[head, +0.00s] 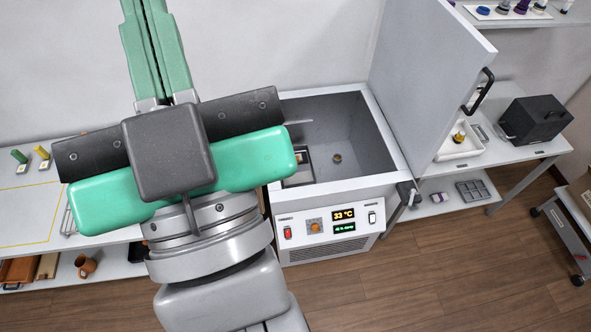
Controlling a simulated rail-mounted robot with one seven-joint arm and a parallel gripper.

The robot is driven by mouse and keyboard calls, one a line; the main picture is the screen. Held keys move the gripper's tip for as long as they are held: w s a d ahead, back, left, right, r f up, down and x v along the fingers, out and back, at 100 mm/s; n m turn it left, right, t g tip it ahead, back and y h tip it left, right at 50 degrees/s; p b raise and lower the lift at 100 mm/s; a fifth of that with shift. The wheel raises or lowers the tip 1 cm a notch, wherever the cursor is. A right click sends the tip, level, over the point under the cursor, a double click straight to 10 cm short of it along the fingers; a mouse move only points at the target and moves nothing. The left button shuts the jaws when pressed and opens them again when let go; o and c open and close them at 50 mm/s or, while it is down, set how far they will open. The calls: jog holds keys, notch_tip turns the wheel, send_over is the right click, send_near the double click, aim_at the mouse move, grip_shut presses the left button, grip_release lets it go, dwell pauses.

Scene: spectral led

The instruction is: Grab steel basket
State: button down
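My gripper (149,30) points up toward the top edge of the head view. Its two long green fingers lie side by side with only a narrow dark strip between them; nothing shows held, and the tips are cut off by the frame. No whole steel basket is plain to see. A thin wire frame (68,221), perhaps part of the basket, stands on the left table, mostly hidden behind the green hand. A small dark-framed item (297,160) inside the open grey bath (388,168) is also partly hidden by the hand.
The bath's tall lid (425,85) stands open on its right; its panel reads 33 °C. A black box (535,120) and white tray (460,142) are on the right bench. The left table (108,238) holds small coloured pieces and a yellow outline. Open floor lies in front.

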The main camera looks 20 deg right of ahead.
dwell(0.4)
jog(key=c, duration=1)
grip_release()
jog(key=shift+c, duration=0.2)
